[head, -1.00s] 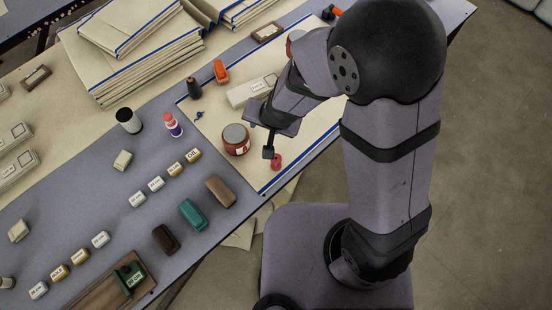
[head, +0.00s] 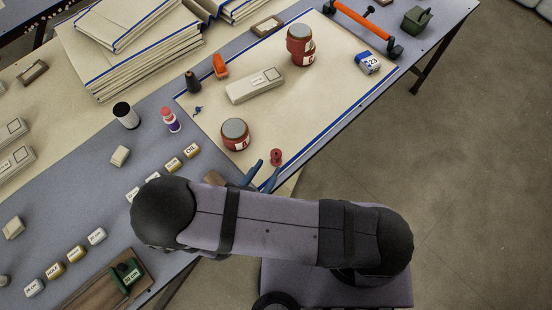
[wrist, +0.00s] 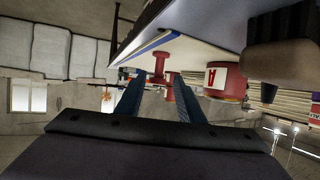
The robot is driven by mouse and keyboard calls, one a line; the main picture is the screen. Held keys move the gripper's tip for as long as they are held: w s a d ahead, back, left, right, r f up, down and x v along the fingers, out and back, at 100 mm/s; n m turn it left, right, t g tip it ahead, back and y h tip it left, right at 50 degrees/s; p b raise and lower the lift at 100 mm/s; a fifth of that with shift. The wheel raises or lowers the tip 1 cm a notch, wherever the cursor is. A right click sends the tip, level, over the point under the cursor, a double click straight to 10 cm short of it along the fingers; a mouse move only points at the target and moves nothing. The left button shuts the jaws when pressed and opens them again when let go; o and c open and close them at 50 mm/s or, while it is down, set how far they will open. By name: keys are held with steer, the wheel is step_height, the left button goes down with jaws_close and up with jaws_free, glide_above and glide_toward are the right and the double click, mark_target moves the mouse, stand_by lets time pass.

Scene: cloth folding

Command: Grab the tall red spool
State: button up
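A small red spool (head: 276,157) with flanged ends stands upright near the front edge of the cream cloth (head: 220,160). My gripper (head: 268,167) is open, with its two blue fingers apart and nothing between them. In the wrist view, the spool (wrist: 158,64) shows beyond the fingertips, roughly in line with the gap of my gripper (wrist: 157,80). I cannot tell the exact distance. My arm hides part of the table's front in the head view.
A red jar (head: 235,142) stands left of the spool; a red jar marked A also shows in the wrist view (wrist: 224,80). Stacked red jars (head: 300,48), a beige box (head: 254,86) and a dark cone (head: 193,82) stand farther back.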

mark_target(275, 163)
steer(key=shift+f+b+x, duration=0.15)
steer(key=shift+b+x, duration=0.75)
steer(key=shift+x, duration=0.75)
steer(key=shift+f+b+x, duration=0.1)
steer(key=shift+b+x, duration=0.75)
steer(key=shift+x, duration=0.85)
steer(key=shift+w+d, duration=0.15)
steer(key=shift+d, duration=0.05)
jaws_close()
